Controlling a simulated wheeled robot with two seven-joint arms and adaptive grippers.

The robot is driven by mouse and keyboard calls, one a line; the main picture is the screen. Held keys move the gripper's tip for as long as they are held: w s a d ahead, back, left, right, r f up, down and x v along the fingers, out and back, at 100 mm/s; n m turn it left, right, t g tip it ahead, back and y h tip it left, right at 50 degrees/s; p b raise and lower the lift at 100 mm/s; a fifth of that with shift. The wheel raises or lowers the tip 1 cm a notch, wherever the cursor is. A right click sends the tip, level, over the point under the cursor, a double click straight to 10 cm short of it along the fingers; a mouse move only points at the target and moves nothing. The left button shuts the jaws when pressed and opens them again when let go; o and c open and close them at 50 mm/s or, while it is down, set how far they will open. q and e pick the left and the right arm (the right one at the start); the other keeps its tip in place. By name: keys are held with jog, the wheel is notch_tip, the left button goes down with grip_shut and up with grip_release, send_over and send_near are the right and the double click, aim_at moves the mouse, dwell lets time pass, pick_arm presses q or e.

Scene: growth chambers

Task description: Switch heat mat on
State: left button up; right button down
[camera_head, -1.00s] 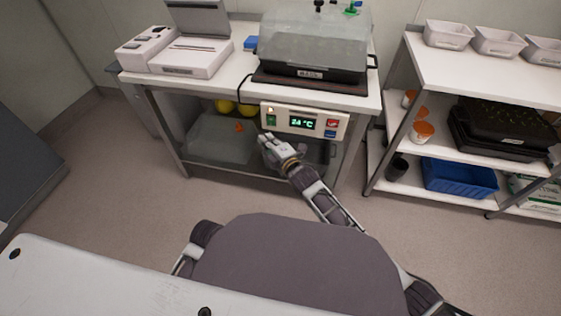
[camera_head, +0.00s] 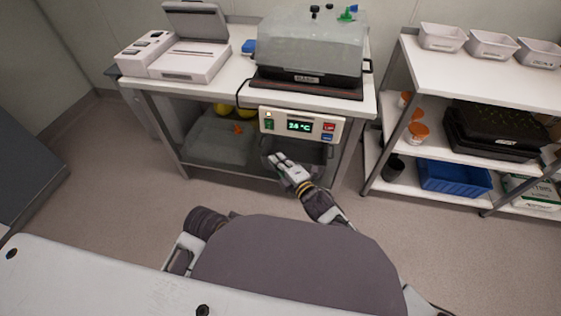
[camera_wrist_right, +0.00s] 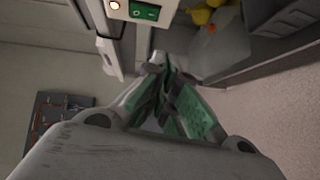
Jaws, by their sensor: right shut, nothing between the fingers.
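The control box (camera_head: 303,125) hangs on the bench's front edge, its display reading about 24 °C. A green rocker switch (camera_head: 269,125) is at its left end, below a small round lamp (camera_head: 269,114). In the wrist view the lamp (camera_wrist_right: 114,5) looks lit, warm white, beside the green switch (camera_wrist_right: 143,12). The dark heat mat (camera_head: 290,88) lies under the clear-lidded propagator (camera_head: 310,45). My right gripper (camera_head: 276,159) is shut and empty, below the box and apart from it. Its fingertips also show in the wrist view (camera_wrist_right: 162,66). My left gripper is out of view.
Red and blue buttons (camera_head: 328,132) are at the box's right end. A cable hangs at its left. The bench's lower shelf holds a translucent bin (camera_head: 215,140) and yellow round things. A shelf rack (camera_head: 480,75) stands right. Floor is clear between bench and rack.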

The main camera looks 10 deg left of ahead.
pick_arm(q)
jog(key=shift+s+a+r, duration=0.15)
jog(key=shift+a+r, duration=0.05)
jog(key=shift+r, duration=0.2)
pick_arm(e)
jog(key=shift+s+d+f, duration=0.1)
jog(key=shift+s+d, duration=0.4)
jog(key=shift+s, duration=0.05)
